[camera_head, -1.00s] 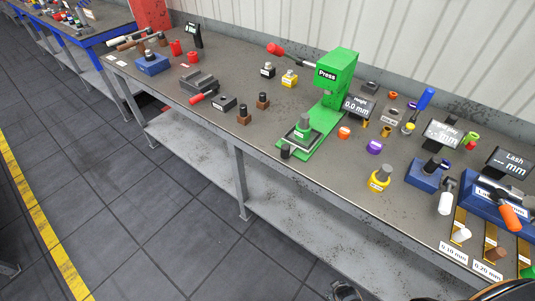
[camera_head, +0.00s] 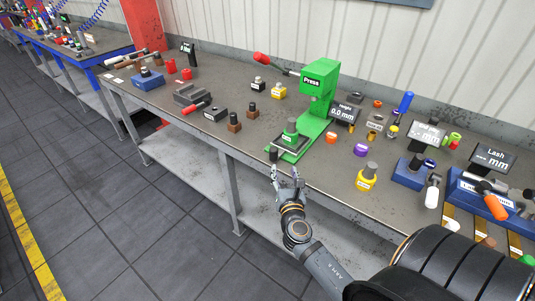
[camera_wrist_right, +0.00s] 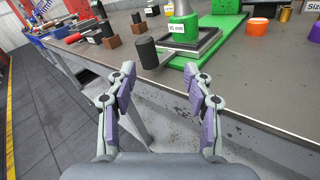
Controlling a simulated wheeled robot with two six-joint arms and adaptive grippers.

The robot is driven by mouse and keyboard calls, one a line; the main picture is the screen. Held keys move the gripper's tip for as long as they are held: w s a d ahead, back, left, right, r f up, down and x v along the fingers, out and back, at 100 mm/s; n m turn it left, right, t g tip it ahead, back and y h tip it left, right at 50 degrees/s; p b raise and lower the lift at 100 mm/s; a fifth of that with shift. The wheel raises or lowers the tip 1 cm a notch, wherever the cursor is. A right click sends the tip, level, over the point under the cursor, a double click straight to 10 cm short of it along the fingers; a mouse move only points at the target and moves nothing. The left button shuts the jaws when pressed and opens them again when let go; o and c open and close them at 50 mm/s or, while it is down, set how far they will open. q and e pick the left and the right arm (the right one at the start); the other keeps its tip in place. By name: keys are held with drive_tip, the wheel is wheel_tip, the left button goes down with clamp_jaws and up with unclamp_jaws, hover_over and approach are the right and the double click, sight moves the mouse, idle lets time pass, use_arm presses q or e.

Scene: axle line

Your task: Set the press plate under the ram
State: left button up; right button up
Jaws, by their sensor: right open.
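The green press (camera_head: 318,80) stands on the bench with its long base (camera_head: 306,138) toward the front edge. A dark square plate (camera_wrist_right: 209,42) lies on the front part of this base, in front of the press head. A green labelled block (camera_wrist_right: 178,28) with a grey post (camera_head: 291,127) sits on the plate. A black upright knob (camera_head: 273,155) stands at the plate's front corner; it also shows in the right wrist view (camera_wrist_right: 148,53). My right gripper (camera_head: 286,173) is open and empty at the bench's front edge, just short of the knob. My left gripper is out of view.
A yellow weight-like piece (camera_head: 367,177) and a purple ring (camera_head: 361,150) stand right of the press. Brown blocks with dark pegs (camera_head: 234,122) stand left. A red-handled lever (camera_head: 264,59) sticks out left from the press. Bare bench top lies right of the base.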

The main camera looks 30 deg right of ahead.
sight(274, 154)
drive_tip(key=w+d+n, duration=0.1)
drive_tip(key=w, duration=0.2)
drive_tip(key=w+d+n+p, duration=0.1)
drive_tip(key=w, duration=0.3)
drive_tip(key=w+n+t+y, duration=0.1)
drive_tip(key=w, duration=0.2)
drive_tip(key=shift+w+d+n+p, duration=0.3)
drive_tip(key=shift+w+d, duration=0.1)
clamp_jaws()
